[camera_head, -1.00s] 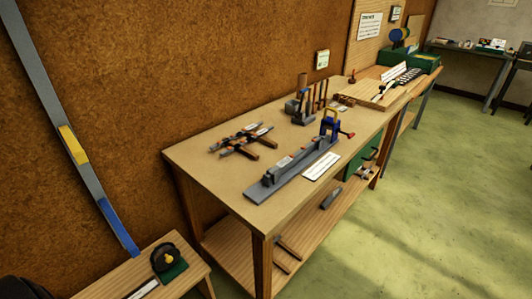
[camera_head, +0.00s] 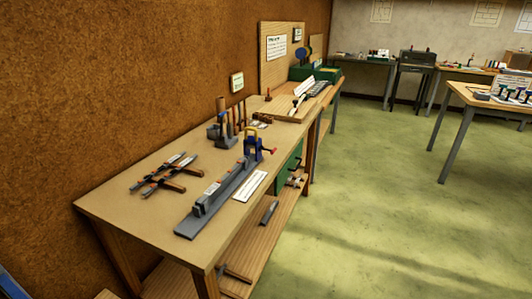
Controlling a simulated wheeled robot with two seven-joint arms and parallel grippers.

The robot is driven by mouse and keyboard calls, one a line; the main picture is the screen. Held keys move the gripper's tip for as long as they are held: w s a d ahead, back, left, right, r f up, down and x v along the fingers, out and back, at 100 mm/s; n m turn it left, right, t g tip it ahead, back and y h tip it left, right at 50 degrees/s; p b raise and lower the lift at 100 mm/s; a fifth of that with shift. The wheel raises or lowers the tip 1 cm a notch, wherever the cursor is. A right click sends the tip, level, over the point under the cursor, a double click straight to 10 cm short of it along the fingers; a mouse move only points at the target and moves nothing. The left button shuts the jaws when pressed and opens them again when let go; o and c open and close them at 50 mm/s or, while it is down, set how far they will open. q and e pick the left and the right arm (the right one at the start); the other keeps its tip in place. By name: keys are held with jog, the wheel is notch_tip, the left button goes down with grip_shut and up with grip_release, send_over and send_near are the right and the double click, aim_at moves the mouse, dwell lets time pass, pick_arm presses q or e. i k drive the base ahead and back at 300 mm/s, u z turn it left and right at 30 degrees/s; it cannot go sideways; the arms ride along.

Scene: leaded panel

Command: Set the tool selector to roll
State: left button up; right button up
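I cannot make out a part marked as the tool selector, nor a "roll" label; lettering is too small to read. On the wooden workbench (camera_head: 125,208) lies a long grey bar-shaped fixture (camera_head: 217,193). At its far end stands a blue and yellow device (camera_head: 252,146) with a red-tipped handle (camera_head: 272,150). A white label strip (camera_head: 250,186) lies along its right side. Farther back, a green machine (camera_head: 326,73) sits by an upright wooden board (camera_head: 271,65). Neither of my grippers is in view.
Clamp-like tools (camera_head: 165,178) lie left of the fixture, and a rack of upright tools (camera_head: 222,130) stands behind it. Another table (camera_head: 465,98) stands at the right. The green floor (camera_head: 370,190) between is clear.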

aim_at(261, 147)
jog(key=z, duration=0.5)
jog(key=i, duration=0.45)
jog(key=z, duration=0.95)
jog(key=i, duration=0.75)
jog(key=u, duration=0.5)
jog(key=i, duration=0.85)
jog(key=u, duration=0.85)
